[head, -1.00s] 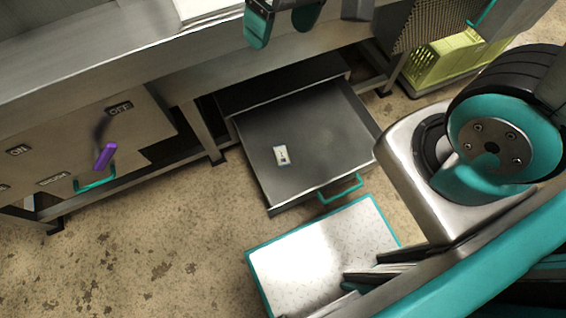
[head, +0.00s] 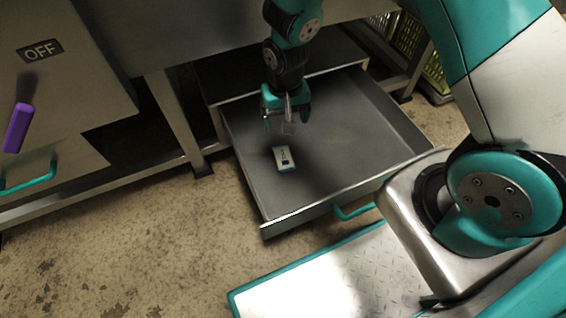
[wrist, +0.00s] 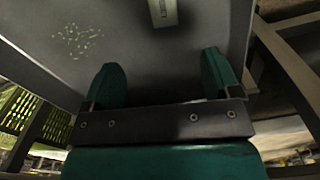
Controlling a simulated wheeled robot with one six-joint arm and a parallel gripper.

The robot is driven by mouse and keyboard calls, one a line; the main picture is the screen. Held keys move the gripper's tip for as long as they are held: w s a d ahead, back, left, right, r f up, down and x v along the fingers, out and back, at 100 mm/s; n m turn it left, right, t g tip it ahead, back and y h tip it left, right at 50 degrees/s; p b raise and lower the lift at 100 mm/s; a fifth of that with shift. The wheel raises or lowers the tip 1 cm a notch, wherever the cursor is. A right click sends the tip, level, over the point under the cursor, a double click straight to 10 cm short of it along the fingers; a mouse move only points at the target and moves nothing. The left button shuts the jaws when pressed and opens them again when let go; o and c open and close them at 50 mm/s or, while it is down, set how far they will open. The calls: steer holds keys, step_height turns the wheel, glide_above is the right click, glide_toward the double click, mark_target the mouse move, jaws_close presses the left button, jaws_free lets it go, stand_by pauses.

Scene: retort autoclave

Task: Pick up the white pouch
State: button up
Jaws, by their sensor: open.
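The white pouch (head: 285,159) is small, with a dark patch on its face. It lies flat on the floor of the open grey drawer (head: 345,140), near the drawer's left side. My gripper (head: 286,120) hangs above the drawer, fingers pointing down, just behind and above the pouch in the head view. It is open, with nothing held between its teal fingers. In the wrist view the open fingers (wrist: 161,75) show, and the pouch (wrist: 163,12) lies beyond them at the top edge, partly cut off.
The drawer has raised side walls and a teal handle (head: 362,206) at its front. A cabinet (head: 60,75) with an OFF label and a purple lever (head: 18,127) stands at the left. A green crate (head: 432,78) is at the back right.

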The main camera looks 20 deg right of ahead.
steer(key=b, duration=0.5)
glide_above(283, 155)
steer(key=f, duration=1)
steer(key=shift+d+f, duration=0.15)
steer(key=shift+d, duration=0.1)
steer(key=f+b, duration=0.4)
steer(key=f, duration=0.1)
steer(key=shift+a+f+b, duration=0.15)
steer(key=shift+a+b, duration=0.05)
steer(key=shift+b, duration=0.15)
steer(key=c, duration=1)
steer(key=shift+r, duration=0.2)
